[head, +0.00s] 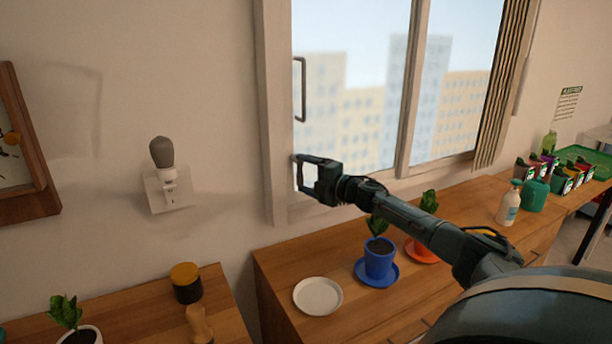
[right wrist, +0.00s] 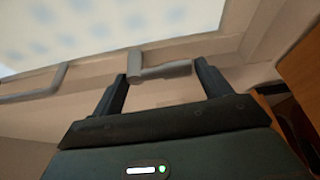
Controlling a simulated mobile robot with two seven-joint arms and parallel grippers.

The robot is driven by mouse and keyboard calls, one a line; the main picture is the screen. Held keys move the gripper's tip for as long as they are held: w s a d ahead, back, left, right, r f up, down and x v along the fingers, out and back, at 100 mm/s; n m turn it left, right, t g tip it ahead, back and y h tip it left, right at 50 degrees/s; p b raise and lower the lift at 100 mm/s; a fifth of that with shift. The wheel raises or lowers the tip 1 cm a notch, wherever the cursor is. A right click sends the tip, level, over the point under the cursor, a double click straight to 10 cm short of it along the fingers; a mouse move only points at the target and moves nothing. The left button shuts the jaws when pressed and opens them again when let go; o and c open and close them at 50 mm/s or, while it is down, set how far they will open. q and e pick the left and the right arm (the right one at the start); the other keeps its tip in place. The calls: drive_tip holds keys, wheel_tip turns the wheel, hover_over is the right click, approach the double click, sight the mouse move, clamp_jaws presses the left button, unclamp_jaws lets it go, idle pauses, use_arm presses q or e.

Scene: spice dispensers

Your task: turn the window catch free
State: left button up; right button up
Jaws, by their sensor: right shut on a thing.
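The window (head: 350,95) stands in the wall, its left frame beside my right gripper. My right gripper (head: 298,174) is at the lower left of the window frame. In the right wrist view, the grey window catch (right wrist: 165,71) lies between the two fingers of my right gripper (right wrist: 163,78). Its lever spans across the gap, and the gripper is shut on it. In the head view the catch is mostly hidden by the fingers. My left gripper is not in view.
A metal window handle (head: 302,90) is above the gripper. Below the window, a wooden cabinet (head: 275,262) holds a white saucer (head: 318,296), a blue plant pot (head: 379,262) and a white bottle (head: 508,207). A plugged-in grey device (head: 162,152) sits on the wall at left.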

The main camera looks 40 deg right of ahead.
drive_tip(key=shift+f, duration=0.25)
drive_tip(key=o, duration=1.1)
drive_tip(key=shift+o, duration=1.2)
drive_tip(key=shift+r, duration=0.15)
drive_tip(key=shift+s+d, duration=0.1)
drive_tip(key=shift+s, duration=0.45)
use_arm(q)
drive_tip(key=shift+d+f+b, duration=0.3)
drive_tip(key=shift+b, duration=0.6)
use_arm(e)
drive_tip(key=s+d, duration=0.1)
drive_tip(key=s, duration=1.1)
drive_tip(key=shift+d+r, duration=0.15)
drive_tip(key=shift+d, duration=0.25)
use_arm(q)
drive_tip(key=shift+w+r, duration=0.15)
